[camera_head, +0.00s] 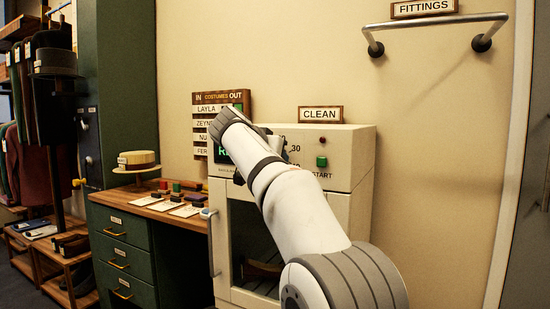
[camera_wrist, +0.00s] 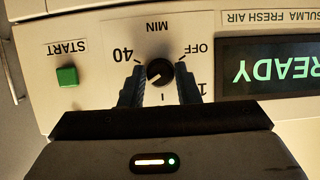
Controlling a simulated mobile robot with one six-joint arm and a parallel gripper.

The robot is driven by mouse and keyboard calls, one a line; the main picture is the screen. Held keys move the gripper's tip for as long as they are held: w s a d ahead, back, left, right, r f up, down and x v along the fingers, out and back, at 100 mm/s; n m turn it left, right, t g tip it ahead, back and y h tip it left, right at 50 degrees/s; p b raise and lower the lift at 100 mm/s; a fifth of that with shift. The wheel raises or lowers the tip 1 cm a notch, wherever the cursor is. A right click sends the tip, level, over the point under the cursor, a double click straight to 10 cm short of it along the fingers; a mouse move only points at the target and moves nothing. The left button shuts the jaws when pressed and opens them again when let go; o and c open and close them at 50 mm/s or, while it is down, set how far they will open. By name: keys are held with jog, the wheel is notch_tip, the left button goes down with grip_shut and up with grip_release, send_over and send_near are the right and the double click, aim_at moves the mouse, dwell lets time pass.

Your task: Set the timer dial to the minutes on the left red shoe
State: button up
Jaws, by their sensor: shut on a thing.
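The timer dial (camera_wrist: 159,72) is a round black knob on the cream front panel, seen upside down in the wrist view. My gripper (camera_wrist: 161,80) has one finger on each side of it and is shut on it. A pale mark shows on the knob's lower left; its exact setting is hard to read. The printed 40, MIN and OFF show around it, and other numbers are partly hidden by the fingers. In the head view my arm hides the dial. I cannot make out the left red shoe or any minutes on it.
The cream machine (camera_head: 358,160) carries a green START button (camera_wrist: 67,76) and a display (camera_wrist: 270,68) reading READY. A wooden desk (camera_head: 130,197) with cards and a straw hat (camera_head: 137,159) stands left. A shoe rack (camera_head: 80,284) is farther left.

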jog(key=shift+f, duration=0.1)
jog(key=o, duration=1)
jog(key=p+v, duration=0.1)
jog(key=v, duration=0.6)
jog(key=shift+s+a, duration=0.25)
jog(key=shift+s, duration=0.05)
jog(key=shift+r, duration=0.25)
